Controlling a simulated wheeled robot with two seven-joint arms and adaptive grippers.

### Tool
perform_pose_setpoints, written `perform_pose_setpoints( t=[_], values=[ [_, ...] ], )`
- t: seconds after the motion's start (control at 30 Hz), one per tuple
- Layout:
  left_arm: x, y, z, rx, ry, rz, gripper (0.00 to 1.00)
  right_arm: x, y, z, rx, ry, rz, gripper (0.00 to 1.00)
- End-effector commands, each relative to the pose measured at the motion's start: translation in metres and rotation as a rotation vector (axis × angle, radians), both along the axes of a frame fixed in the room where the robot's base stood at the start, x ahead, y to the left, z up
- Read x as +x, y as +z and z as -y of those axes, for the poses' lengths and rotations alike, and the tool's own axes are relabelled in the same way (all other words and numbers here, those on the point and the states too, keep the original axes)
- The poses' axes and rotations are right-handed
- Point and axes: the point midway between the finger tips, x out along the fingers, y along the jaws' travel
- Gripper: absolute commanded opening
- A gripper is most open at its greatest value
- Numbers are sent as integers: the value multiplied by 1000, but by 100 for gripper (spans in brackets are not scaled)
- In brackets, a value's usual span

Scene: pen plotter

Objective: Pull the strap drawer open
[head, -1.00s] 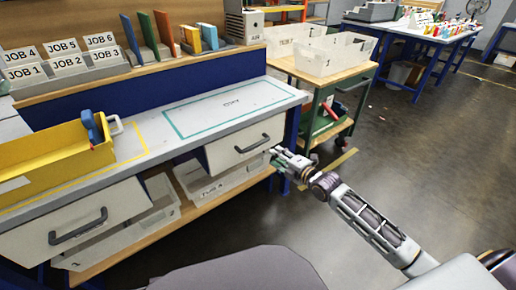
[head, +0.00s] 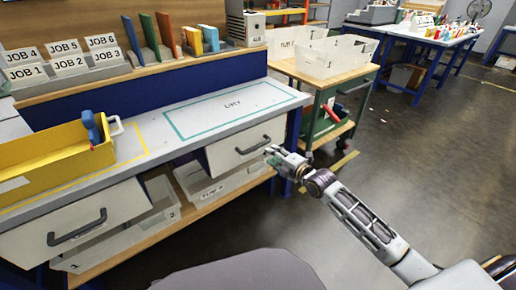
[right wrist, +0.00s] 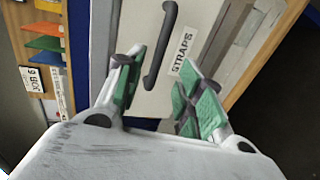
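The strap drawer (head: 228,152) is a pale front with a dark bar handle (head: 253,144), under the right end of the bench. In the right wrist view its front (right wrist: 192,35) carries a STRAPS label (right wrist: 181,52) beside the dark handle (right wrist: 160,45). My right gripper (head: 273,155) is just to the right of the handle, in front of the drawer. In the right wrist view the green-padded fingers (right wrist: 163,75) are spread apart with nothing between the pads. The handle lies beyond the fingertips, nearer the left finger, and appears apart from both. My left gripper is not in view.
A second drawer (head: 78,222) with a dark handle is at the left of the bench. Clear bins (head: 200,183) stand on the shelf below. A green trolley (head: 325,125) stands right of the bench. Open floor (head: 420,170) lies to the right.

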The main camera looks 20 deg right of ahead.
Motion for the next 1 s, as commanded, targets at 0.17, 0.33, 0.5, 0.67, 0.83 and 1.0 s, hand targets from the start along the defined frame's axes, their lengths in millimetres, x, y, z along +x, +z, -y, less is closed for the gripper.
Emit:
perform_pose_setpoints(
  t=[0.17, 0.33, 0.5, 0.67, 0.83, 1.0],
  values=[
    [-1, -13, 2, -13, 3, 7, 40, 13, -4, -4, 2, -1, -1, 37],
    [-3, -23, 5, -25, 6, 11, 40, 25, -6, -9, 2, 0, 0, 37],
    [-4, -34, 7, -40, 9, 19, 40, 37, -9, -13, 2, -1, -1, 37],
    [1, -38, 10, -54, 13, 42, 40, 49, -12, -18, 3, -1, 0, 37],
    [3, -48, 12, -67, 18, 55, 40, 62, -15, -22, 3, -2, 0, 37],
    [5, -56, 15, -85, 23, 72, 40, 75, -18, -27, 2, 0, -1, 37]
  ],
)
